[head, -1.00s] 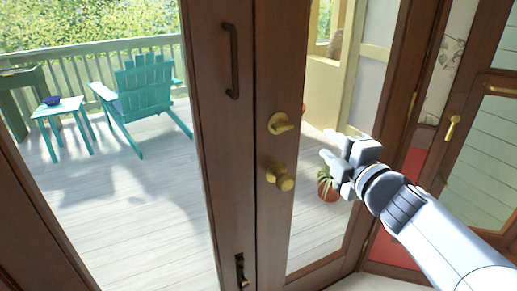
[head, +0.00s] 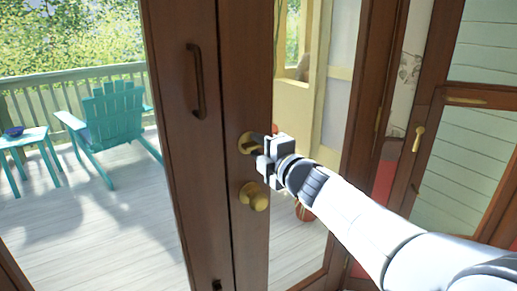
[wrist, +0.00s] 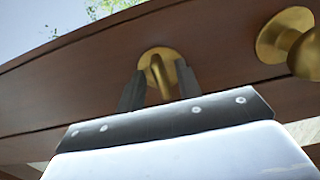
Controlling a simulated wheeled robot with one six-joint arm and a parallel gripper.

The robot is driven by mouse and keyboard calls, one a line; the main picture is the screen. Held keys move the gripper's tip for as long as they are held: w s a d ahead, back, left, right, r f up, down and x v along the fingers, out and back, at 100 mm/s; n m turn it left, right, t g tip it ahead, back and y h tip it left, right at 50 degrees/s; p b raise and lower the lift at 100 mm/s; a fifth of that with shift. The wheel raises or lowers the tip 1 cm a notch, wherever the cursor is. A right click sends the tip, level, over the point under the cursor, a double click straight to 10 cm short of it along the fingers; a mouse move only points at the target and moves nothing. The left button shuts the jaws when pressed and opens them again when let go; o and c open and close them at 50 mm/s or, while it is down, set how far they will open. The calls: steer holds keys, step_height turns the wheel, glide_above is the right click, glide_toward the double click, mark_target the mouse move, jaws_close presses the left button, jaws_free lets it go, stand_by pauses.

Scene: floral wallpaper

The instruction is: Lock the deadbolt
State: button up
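The brass deadbolt (head: 248,142) is on the brown door stile, above a round brass knob (head: 254,197). In the wrist view, the deadbolt's thumb-turn (wrist: 157,72) stands out from its round plate, between my two dark fingers. My gripper (head: 262,152) is right at the deadbolt and hides part of it in the head view. In the wrist view, my gripper (wrist: 157,88) is open, with a gap visible on both sides of the thumb-turn. The knob also shows at the right of the wrist view (wrist: 300,45).
A long vertical pull handle (head: 196,82) is on the door panel left of the deadbolt. Another door with a brass lever (head: 419,138) stands at the right. A teal chair (head: 112,128) is outside beyond the glass.

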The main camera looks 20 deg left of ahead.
steer(key=shift+a, duration=0.25)
jaws_close()
stand_by(0.5)
steer(key=m+p, duration=0.3)
steer(key=shift+r+m, duration=0.25)
steer(key=shift+m, duration=0.15)
steer(key=m+p, duration=0.4)
steer(key=m, duration=0.1)
steer(key=shift+p, duration=0.3)
steer(key=m+p, duration=0.3)
steer(key=m, duration=0.2)
steer(key=shift+m+p, duration=1.05)
steer(key=shift+m, duration=1.05)
